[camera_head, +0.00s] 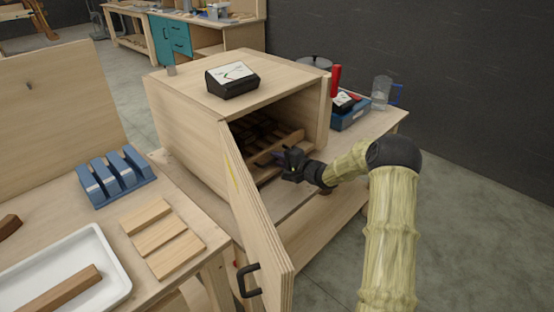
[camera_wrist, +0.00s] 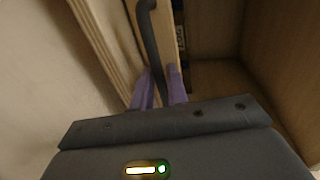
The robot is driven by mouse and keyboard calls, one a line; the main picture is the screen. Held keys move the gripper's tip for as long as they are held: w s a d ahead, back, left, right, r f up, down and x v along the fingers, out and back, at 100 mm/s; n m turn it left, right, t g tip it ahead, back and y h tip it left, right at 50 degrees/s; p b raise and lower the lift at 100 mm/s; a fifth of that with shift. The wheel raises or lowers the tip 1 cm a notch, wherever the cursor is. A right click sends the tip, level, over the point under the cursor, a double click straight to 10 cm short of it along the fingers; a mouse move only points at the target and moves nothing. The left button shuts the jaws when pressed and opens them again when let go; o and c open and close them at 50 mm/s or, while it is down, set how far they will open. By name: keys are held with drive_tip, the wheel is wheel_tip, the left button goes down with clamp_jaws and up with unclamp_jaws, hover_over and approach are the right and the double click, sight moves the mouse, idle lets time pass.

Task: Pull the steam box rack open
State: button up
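The steam box (camera_head: 190,115) is a pale wooden box with its hinged door (camera_head: 255,225) standing open toward me. Inside, the slatted wooden rack (camera_head: 279,149) sits low in the opening and carries dark pieces. In the head view my gripper (camera_head: 283,164) is at the rack's front. In the wrist view the rack's front board (camera_wrist: 167,32) has a dark curved handle (camera_wrist: 150,38). My purple fingertips (camera_wrist: 160,88) stand on either side of the handle's lower part and appear closed on it. The contact is partly hidden by the gripper body.
A black gauge unit (camera_head: 232,80) sits on the box. Left of the door, a workbench holds blue clamp blocks (camera_head: 117,178), wooden slats (camera_head: 160,238) and a white tray (camera_head: 75,270). Right of the box are a blue bin (camera_head: 350,113) and a clear jug (camera_head: 381,92).

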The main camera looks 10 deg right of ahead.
drive_tip(key=shift+w+a+f, duration=0.1)
drive_tip(key=shift+w+a, duration=0.1)
drive_tip(key=shift+w, duration=0.1)
clamp_jaws()
drive_tip(key=shift+s+d, duration=0.1)
drive_tip(key=shift+s, duration=0.05)
